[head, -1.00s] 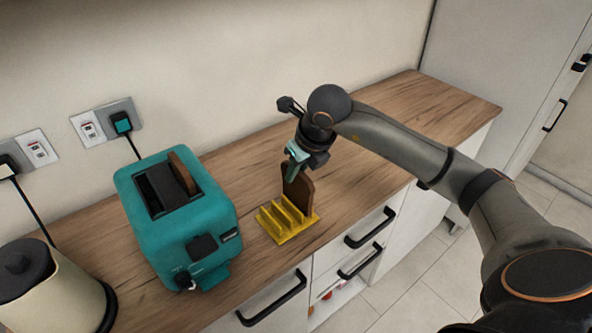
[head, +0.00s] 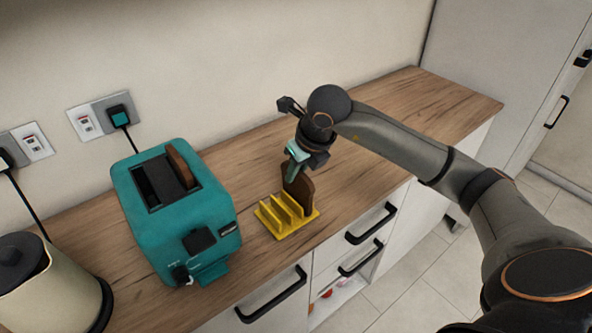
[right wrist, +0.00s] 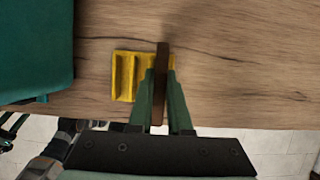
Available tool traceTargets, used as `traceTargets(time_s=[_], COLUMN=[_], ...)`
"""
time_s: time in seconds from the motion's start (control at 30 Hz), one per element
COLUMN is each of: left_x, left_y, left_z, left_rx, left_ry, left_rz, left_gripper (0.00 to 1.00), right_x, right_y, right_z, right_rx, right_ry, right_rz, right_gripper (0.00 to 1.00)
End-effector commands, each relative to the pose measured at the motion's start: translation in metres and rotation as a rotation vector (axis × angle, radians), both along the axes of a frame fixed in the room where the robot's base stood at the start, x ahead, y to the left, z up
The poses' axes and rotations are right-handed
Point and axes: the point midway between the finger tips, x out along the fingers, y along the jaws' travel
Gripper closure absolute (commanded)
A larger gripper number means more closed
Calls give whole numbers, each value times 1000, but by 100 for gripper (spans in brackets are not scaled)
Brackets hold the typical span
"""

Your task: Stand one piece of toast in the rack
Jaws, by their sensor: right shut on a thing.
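My right gripper (head: 296,160) is shut on a brown slice of toast (head: 299,186), holding it upright by its top edge. The yellow toast rack (head: 286,215) stands on the counter, and the toast is at its right end. In the right wrist view the toast (right wrist: 161,75) shows edge-on between the fingers (right wrist: 160,95), over the right part of the rack (right wrist: 122,78). I cannot tell whether its lower edge is inside a slot. A second slice (head: 180,166) stands in a slot of the teal toaster (head: 190,219). My left gripper is not in view.
The toaster stands left of the rack, with a gap between them. A cream kettle (head: 55,290) stands at the far left. The wooden counter (head: 400,105) is clear to the right. Drawers with black handles (head: 371,224) are below its front edge.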

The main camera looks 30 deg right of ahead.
Motion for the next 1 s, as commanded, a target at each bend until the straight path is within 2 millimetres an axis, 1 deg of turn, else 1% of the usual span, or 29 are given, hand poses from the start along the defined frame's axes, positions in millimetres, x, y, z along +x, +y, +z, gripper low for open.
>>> traceTargets(time_s=[0.27, 0.3, 0.5, 0.6, 0.87, 1.0], left_x=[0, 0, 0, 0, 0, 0], left_y=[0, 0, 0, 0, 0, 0], left_z=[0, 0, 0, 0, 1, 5], left_rx=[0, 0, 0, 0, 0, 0], left_ry=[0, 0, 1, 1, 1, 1], left_rz=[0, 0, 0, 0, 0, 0], left_gripper=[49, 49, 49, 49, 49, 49], right_x=[0, 0, 0, 0, 0, 0], right_y=[0, 0, 0, 0, 0, 0], right_z=[0, 0, 0, 0, 1, 8], right_rx=[0, 0, 0, 0, 0, 0], right_ry=[-1, -1, -1, 0, 0, -1], right_rz=[0, 0, 0, 0, 0, 0], right_gripper=[100, 80, 58, 49, 49, 49])
